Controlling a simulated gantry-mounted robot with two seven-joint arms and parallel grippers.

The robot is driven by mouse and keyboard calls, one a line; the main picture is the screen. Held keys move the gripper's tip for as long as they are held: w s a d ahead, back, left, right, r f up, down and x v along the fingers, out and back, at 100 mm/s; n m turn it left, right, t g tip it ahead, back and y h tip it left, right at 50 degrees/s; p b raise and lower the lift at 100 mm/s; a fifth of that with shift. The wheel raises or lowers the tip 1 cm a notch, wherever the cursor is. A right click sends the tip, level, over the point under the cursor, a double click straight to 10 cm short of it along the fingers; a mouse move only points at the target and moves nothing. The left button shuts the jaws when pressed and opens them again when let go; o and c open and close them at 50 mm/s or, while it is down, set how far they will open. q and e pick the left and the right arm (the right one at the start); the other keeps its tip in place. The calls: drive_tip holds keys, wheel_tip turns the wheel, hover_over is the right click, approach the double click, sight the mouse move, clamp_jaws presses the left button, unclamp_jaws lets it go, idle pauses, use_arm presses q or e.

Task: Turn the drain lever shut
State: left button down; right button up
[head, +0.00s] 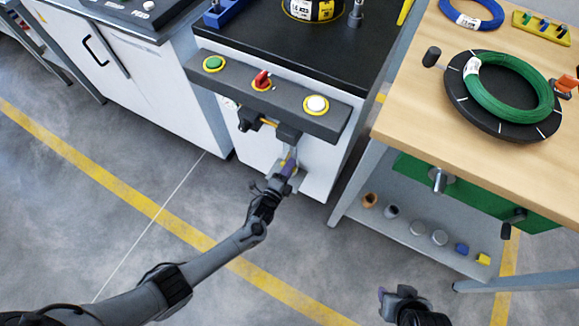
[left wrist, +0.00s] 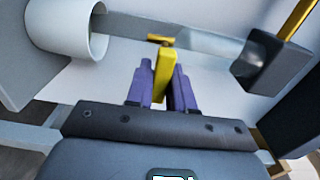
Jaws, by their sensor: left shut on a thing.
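The drain lever is a yellow handle (left wrist: 163,76) in the left wrist view, standing between the purple fingers of my left gripper (left wrist: 160,88). The gripper is shut on it, with a finger against each side. The lever's far end meets a small brownish fitting (left wrist: 160,39). In the head view my left gripper (head: 288,168) is low at the front of the white cabinet, below the button panel, and hides most of the lever. My right gripper (head: 402,297) is at the bottom edge, away from the cabinet; its jaw opening is unclear.
A dark panel (head: 235,83) with a green button, red switch and white button overhangs the lever. A dark block (left wrist: 270,62) and white cylinder (left wrist: 75,28) flank it. The wooden bench (head: 415,105) on the right holds a green coil (head: 508,95). The floor in front is open.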

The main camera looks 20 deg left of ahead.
use_arm(q)
drive_tip(key=c, duration=1.1)
unclamp_jaws()
